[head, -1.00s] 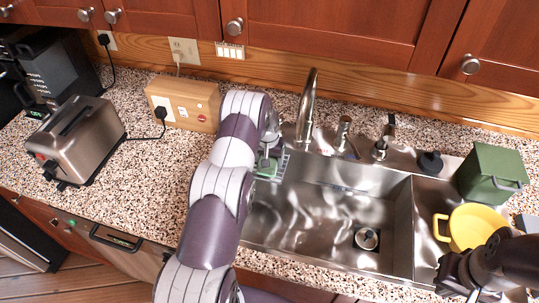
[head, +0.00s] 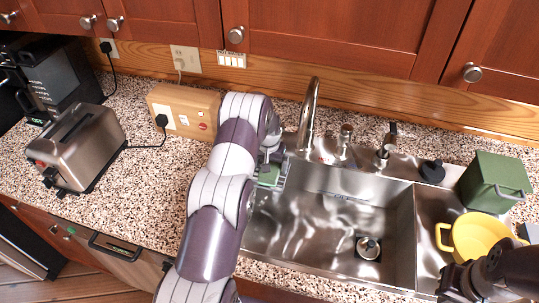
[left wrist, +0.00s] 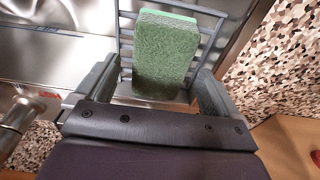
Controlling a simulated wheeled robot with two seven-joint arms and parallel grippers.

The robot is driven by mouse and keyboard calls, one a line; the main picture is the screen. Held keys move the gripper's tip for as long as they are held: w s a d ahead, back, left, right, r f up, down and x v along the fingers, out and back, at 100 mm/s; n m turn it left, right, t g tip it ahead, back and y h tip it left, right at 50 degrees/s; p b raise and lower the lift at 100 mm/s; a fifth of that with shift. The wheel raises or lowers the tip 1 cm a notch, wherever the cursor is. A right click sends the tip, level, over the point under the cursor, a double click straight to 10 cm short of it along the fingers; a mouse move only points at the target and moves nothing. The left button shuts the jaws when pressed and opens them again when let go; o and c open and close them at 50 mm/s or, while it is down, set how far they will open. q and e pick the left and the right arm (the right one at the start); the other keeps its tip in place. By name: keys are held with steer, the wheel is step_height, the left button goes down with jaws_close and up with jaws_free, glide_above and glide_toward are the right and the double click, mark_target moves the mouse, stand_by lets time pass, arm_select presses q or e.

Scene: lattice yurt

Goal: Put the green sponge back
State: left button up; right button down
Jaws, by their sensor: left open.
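The green sponge (left wrist: 165,55) stands upright in a grey slatted rack (left wrist: 125,30) at the sink's left wall. In the head view a little of the sponge (head: 268,177) shows beside my left arm. My left gripper (head: 271,160) is at the rack, just over the sponge. In the left wrist view its fingers (left wrist: 155,83) are apart, one on either side of the sponge, with gaps showing.
The steel sink (head: 330,220) has a drain strainer (head: 368,247). The tap (head: 311,110) stands behind it, close to my left arm. A green canister (head: 492,182) and a yellow pot (head: 478,236) stand at the right. A toaster (head: 80,145) and wooden box (head: 185,110) are at the left.

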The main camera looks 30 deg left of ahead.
arm_select(q)
step_height(320, 180, up, 10)
steer(key=s+b, duration=0.1)
steer(key=b, duration=0.1)
steer(key=shift+s+d+f+b, duration=0.15)
steer(key=shift+s+f+b, duration=0.05)
steer(key=shift+s+b, duration=0.1)
